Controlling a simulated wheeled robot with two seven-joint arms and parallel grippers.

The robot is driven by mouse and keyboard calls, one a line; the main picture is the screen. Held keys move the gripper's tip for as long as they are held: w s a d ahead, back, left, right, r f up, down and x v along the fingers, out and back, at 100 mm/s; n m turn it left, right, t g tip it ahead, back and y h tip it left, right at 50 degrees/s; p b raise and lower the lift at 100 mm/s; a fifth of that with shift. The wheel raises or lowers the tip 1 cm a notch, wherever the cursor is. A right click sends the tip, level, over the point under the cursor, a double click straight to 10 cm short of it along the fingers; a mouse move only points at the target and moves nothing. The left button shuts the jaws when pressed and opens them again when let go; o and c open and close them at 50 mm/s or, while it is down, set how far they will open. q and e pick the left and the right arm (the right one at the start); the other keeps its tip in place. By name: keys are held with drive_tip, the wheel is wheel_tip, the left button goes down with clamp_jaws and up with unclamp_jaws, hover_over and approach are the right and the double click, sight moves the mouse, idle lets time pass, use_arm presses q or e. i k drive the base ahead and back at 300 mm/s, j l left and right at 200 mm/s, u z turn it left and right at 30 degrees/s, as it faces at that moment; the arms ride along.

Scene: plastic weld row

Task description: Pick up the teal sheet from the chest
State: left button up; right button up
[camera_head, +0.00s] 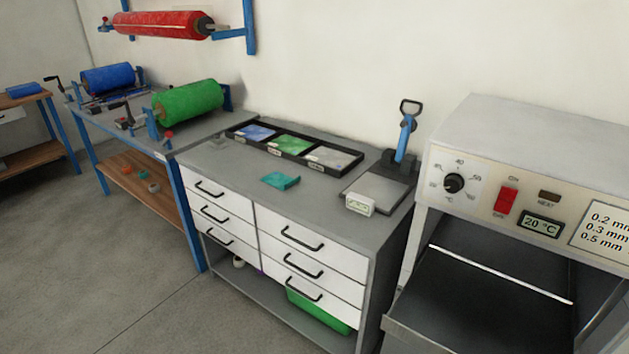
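The chest has white drawers with black handles, all shut. Neither of my grippers shows in the head view.
A black tray (345,172) with blue, green and pale contents sits behind the sheet. A scale (376,190) and a blue-handled press (405,138) stand on the chest's right end. A heater machine (480,160) is at right. The floor in front is clear.

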sight(281, 182)
drive_tip(key=i+j+z, duration=0.25)
drive_tip(key=j+z, duration=0.3)
drive_tip(key=i+j+z, duration=0.25)
drive_tip(key=k+j, duration=0.05)
drive_tip(key=j, duration=0.05)
